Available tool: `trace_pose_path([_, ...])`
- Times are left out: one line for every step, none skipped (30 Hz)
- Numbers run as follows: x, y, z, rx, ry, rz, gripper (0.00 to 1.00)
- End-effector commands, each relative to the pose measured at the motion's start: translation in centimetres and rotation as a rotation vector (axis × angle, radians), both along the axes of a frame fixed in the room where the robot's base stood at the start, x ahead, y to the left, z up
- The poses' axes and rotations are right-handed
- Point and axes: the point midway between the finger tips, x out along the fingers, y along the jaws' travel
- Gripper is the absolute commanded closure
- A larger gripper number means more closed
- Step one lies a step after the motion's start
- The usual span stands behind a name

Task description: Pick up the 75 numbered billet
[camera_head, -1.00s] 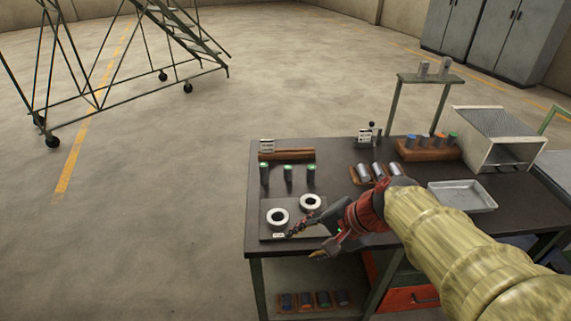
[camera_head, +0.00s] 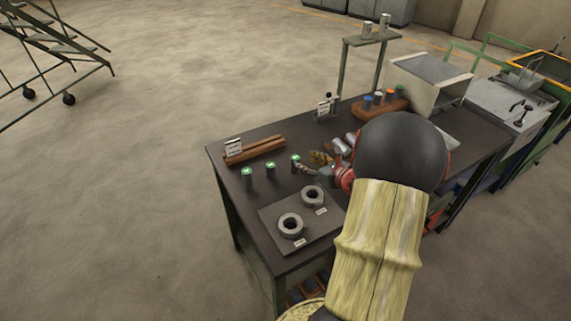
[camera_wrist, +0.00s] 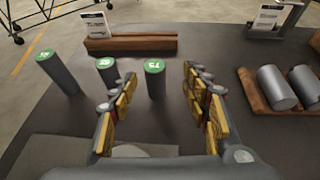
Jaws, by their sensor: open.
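Three upright dark billets with green tops stand in a row on the dark table. The rightmost reads "75" in the wrist view; this 75 billet (camera_wrist: 155,80) also shows in the head view (camera_head: 295,165). My gripper (camera_wrist: 160,76) is open, with its yellow-padded fingers on either side of the billet's line in the wrist view. The billet appears upright and not gripped; I cannot tell whether it is fully between the fingertips. In the head view my gripper (camera_head: 316,164) is close beside it. The other green-topped billets (camera_wrist: 60,72) (camera_wrist: 107,72) stand to its left, their numbers hard to read.
A wooden block with a sign (camera_wrist: 130,44) lies behind the billets. Silver cylinders lie in a wooden cradle (camera_wrist: 262,92) to the right. Two rings (camera_head: 290,226) (camera_head: 312,196) lie on a plate near the front. A rack of coloured-top billets (camera_head: 380,109) stands at the back.

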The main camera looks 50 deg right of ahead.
Motion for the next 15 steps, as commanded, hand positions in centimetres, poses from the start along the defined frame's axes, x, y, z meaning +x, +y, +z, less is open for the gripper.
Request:
trace_pose_path([0.6, 0.0, -0.5, 0.001, 0.001, 0.004, 0.53])
trace_pose_path([0.9, 0.0, -0.6, 0.0, 0.001, 0.003, 0.53])
trace_pose_path([1.3, -0.1, -0.7, 0.0, 0.001, 0.004, 0.53])
trace_pose_path([1.5, -0.1, -0.8, 0.0, 0.001, 0.004, 0.53])
trace_pose_path([1.6, -0.1, -0.9, 0.0, 0.001, 0.004, 0.53])
trace_pose_path([1.8, 0.0, -0.9, -0.001, 0.001, 0.006, 0.53])
trace_pose_path([2.0, 0.0, -1.1, -0.001, 0.001, 0.006, 0.53])
trace_pose_path([2.3, 0.0, -1.2, -0.001, 0.001, 0.006, 0.53])
trace_pose_path([2.7, 0.0, -1.5, -0.001, 0.0, 0.006, 0.53])
trace_pose_path([3.1, 0.0, -1.7, -0.002, 0.001, 0.006, 0.53])
trace_pose_path([3.5, 0.1, -1.9, -0.002, 0.001, 0.007, 0.53])
trace_pose_path([4.0, 0.1, -2.3, -0.002, 0.001, 0.008, 0.53])
trace_pose_path([4.4, 0.2, -2.5, -0.001, 0.001, 0.008, 0.53])
trace_pose_path([4.8, 0.0, -2.6, -0.001, 0.001, 0.008, 0.53])
trace_pose_path([5.3, -0.1, -2.8, -0.001, 0.001, 0.007, 0.53])
